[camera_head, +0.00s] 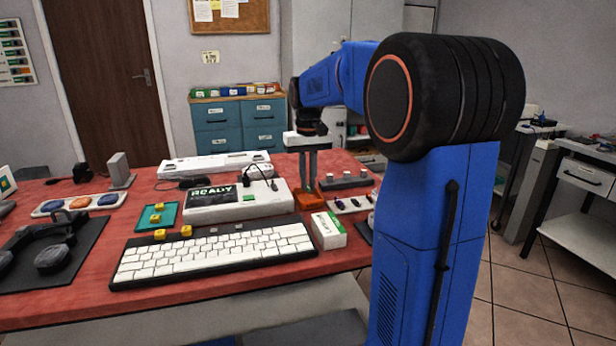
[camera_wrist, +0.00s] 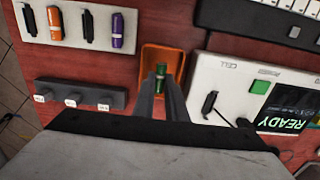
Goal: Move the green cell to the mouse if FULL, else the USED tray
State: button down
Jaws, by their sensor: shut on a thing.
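The green cell (camera_wrist: 161,74) stands between my fingertips in the wrist view, inside or just over a small orange tray (camera_wrist: 178,58). My gripper (camera_wrist: 160,88) is shut on the cell. In the head view my gripper (camera_head: 308,186) points down at the orange tray (camera_head: 309,202), and the cell cannot be made out there. I cannot read a label on the tray. A white tester (camera_head: 238,203) beside it shows READY on its screen; the wrist view shows its CELL and POWER markings (camera_wrist: 232,88).
A pale holder with orange and purple cells (camera_wrist: 88,27) and a dark three-part block (camera_wrist: 80,95) lie near the tray. A keyboard (camera_head: 215,252), white-green box (camera_head: 328,230), teal pad (camera_head: 157,218) and black mat (camera_head: 85,245) crowd the red table. My arm hides its right end.

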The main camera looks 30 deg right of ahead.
dwell(0.4)
jog(key=c, duration=1.7)
grip_release()
notch_tip(320, 180, up, 17)
jog(key=shift+r, duration=0.2)
